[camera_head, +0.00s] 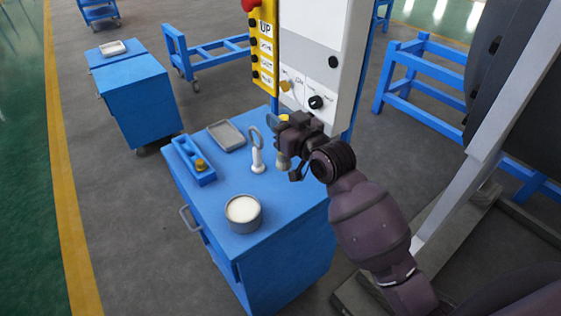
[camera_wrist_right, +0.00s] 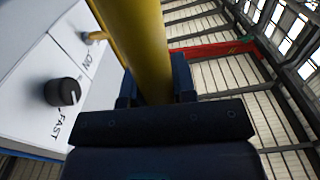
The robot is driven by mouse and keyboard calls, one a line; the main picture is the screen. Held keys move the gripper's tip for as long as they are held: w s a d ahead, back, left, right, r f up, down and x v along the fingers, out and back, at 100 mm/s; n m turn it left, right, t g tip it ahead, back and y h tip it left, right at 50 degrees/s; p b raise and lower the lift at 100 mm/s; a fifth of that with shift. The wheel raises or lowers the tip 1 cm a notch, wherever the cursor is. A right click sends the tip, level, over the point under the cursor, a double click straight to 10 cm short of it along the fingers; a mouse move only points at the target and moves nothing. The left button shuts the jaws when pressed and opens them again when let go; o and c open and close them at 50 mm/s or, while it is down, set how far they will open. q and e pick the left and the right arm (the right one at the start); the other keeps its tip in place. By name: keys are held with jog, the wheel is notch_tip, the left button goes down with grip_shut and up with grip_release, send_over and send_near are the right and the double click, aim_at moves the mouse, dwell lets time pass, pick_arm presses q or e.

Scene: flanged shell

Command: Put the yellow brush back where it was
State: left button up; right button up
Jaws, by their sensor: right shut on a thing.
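The yellow brush shows as a thick yellow handle (camera_wrist_right: 140,40) between the fingers in the right wrist view. My right gripper (camera_head: 289,136) is shut on it, above the back right part of the blue cabinet top (camera_head: 285,207). My left gripper is not in view.
A grey tray (camera_head: 226,135) and a round pot with white contents (camera_head: 243,213) are also on the cabinet. A control panel (camera_head: 309,72) rises close behind the gripper. The front right of the top is clear.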

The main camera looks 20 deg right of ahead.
aim_at(281, 158)
notch_tip(281, 158, down, 12)
jog(key=shift+r+b, duration=0.1)
jog(key=shift+b, duration=0.65)
jog(key=o, duration=0.9)
jog(key=shift+o, duration=0.2)
jog(key=shift+s, duration=0.1)
